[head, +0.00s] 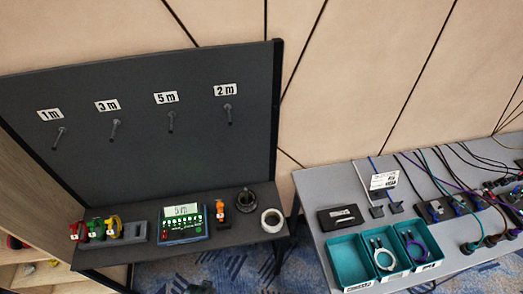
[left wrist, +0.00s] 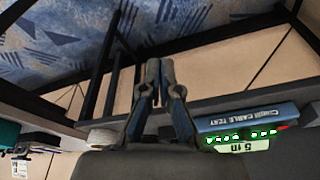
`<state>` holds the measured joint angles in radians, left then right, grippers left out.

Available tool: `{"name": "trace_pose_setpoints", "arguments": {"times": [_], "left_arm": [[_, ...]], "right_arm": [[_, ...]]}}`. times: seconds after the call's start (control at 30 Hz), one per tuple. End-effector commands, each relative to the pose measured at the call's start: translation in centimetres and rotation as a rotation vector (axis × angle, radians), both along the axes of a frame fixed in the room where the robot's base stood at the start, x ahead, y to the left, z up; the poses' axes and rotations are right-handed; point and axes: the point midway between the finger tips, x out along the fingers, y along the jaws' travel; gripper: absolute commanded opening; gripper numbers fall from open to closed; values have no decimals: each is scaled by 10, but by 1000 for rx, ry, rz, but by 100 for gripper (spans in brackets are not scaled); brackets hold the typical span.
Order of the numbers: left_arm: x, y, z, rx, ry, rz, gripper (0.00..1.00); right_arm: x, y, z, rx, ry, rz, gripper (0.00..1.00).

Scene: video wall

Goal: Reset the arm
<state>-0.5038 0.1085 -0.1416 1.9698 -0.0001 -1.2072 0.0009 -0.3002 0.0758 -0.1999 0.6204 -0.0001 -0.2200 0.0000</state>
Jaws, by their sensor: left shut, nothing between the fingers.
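My left gripper (left wrist: 160,78) shows in the left wrist view, its two fingers close together with nothing between them. It points toward the edge of the dark shelf, apart from any object that I can make out. A blue cable tester (left wrist: 254,119) lies to its right in that view, its screen turned upside down. In the head view the cable tester (head: 184,222) stands on the shelf, its screen reading 5 m. A small dark shape at the bottom edge of the head view is too unclear to name. My right gripper is in neither view.
A dark panel (head: 190,150) carries bare pegs labelled 1m, 3m, 5m and 2m. On the shelf are coloured connectors (head: 96,229), an orange tool (head: 220,210) and a white roll (head: 272,220). A grey table (head: 310,190) at right holds teal trays (head: 343,250) and cables.

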Motion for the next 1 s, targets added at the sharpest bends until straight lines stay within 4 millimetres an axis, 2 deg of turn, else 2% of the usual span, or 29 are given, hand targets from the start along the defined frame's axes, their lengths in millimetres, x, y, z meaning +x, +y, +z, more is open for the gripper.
{"name": "trace_pose_setpoints", "arguments": {"times": [0.03,0.07,0.17,0.2,0.3,0.4,0.5,0.6,0.7,0.8,1.0], "left_arm": [[-4,0,-31,2,15,-2,0],[-7,1,-48,3,22,-3,0],[-24,3,-117,6,48,-8,0],[-36,4,-147,6,60,-10,0],[-71,9,-217,10,90,-17,0],[-113,16,-272,13,116,-22,0],[-152,24,-309,17,136,-28,0],[-183,30,-329,19,152,-32,0],[-201,33,-339,20,158,-35,0],[-208,35,-341,21,160,-36,0],[-208,35,-340,21,160,-36,0]], "right_arm": [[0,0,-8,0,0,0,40],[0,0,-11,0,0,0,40],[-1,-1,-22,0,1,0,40],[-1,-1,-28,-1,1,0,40],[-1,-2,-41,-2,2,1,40],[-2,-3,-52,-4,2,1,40],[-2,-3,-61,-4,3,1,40],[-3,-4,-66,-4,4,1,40],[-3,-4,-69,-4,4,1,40],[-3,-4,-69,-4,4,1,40],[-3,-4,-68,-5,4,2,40]]}}
